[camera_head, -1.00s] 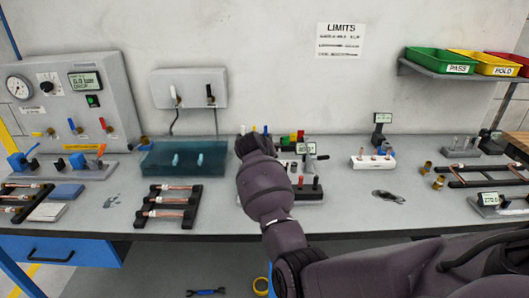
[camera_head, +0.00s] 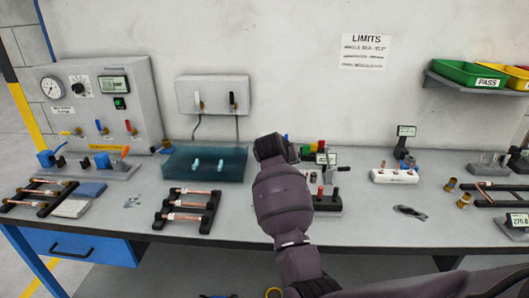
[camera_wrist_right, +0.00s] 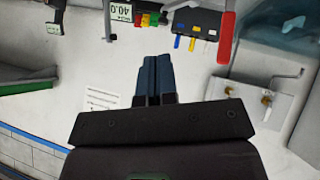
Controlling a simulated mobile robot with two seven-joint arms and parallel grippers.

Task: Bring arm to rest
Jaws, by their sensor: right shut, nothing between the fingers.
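My right arm (camera_head: 285,205) rises from the bottom right of the head view over the middle of the bench. Its gripper is hidden behind the wrist there. In the right wrist view my right gripper (camera_wrist_right: 157,62) shows with its two dark blue fingers together and nothing between them. It appears above the bench and clear of the items around it. My left arm and left gripper are not in view.
A teal tray (camera_head: 205,164), a copper tube rack (camera_head: 187,211) and a test panel (camera_head: 97,105) stand left of my arm. A white block (camera_head: 394,176) and brass fittings (camera_head: 463,200) lie to its right. Wall shelf trays (camera_head: 468,73) hang upper right. Bare bench (camera_head: 355,215) shows between.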

